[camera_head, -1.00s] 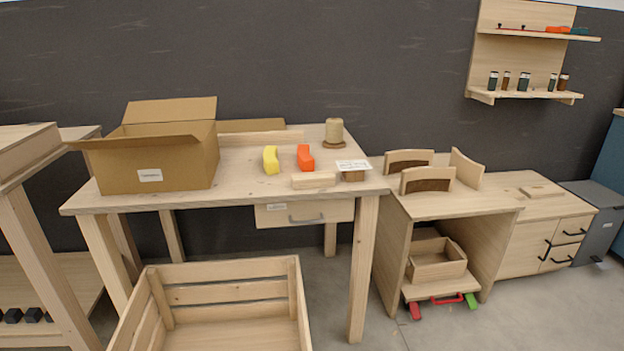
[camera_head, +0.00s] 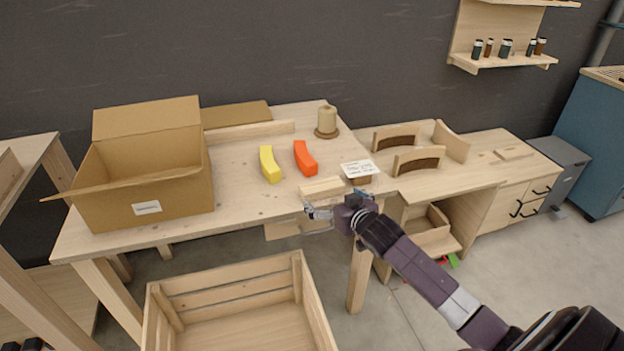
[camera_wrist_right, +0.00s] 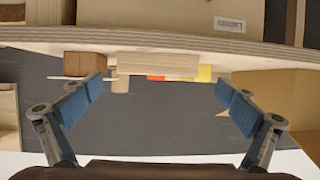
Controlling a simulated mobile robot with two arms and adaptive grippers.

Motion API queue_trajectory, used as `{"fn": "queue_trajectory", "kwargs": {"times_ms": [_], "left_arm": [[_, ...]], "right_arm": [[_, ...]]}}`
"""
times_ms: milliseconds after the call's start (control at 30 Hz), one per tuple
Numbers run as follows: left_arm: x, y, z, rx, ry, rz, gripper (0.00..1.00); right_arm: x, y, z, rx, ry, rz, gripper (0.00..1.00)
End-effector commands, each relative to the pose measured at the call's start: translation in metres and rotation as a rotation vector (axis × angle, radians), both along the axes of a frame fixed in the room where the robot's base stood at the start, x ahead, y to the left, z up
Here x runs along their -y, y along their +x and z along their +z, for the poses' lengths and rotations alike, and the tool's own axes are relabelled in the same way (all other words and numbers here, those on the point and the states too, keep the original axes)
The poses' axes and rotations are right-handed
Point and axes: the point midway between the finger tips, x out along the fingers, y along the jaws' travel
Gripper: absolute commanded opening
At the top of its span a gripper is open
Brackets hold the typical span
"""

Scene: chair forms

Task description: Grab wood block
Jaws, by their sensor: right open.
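A pale wood block (camera_head: 322,187) lies on the front right part of the wooden table (camera_head: 230,200), near its front edge. My right gripper (camera_head: 315,211) is just in front of that edge, close to the block and apart from it. In the right wrist view, which looks upside down, the open fingers (camera_wrist_right: 160,90) stand wide apart with nothing between them. The wood block (camera_wrist_right: 158,66) shows beyond them, between the finger lines. My left gripper is not in view.
A yellow curved piece (camera_head: 269,164) and an orange one (camera_head: 305,158) lie behind the block. A white card (camera_head: 359,169) is at its right. An open cardboard box (camera_head: 155,203) fills the table's left. A slatted crate (camera_head: 230,290) stands below in front.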

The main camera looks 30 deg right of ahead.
Motion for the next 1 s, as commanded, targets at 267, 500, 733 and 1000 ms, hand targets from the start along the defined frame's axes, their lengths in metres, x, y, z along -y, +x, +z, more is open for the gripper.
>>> {"fn": "queue_trajectory", "kwargs": {"times_ms": [267,500,733,1000], "left_arm": [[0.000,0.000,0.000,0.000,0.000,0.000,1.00],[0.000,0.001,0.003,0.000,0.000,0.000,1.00],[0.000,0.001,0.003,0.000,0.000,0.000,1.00],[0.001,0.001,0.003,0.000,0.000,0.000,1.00]], "right_arm": [[0.003,0.020,-0.008,-0.002,-0.001,0.000,1.00],[0.010,0.050,-0.014,-0.002,-0.001,-0.001,1.00],[0.012,0.064,-0.022,-0.002,-0.001,0.001,1.00],[0.012,0.065,-0.022,-0.003,-0.001,0.002,0.96]]}}
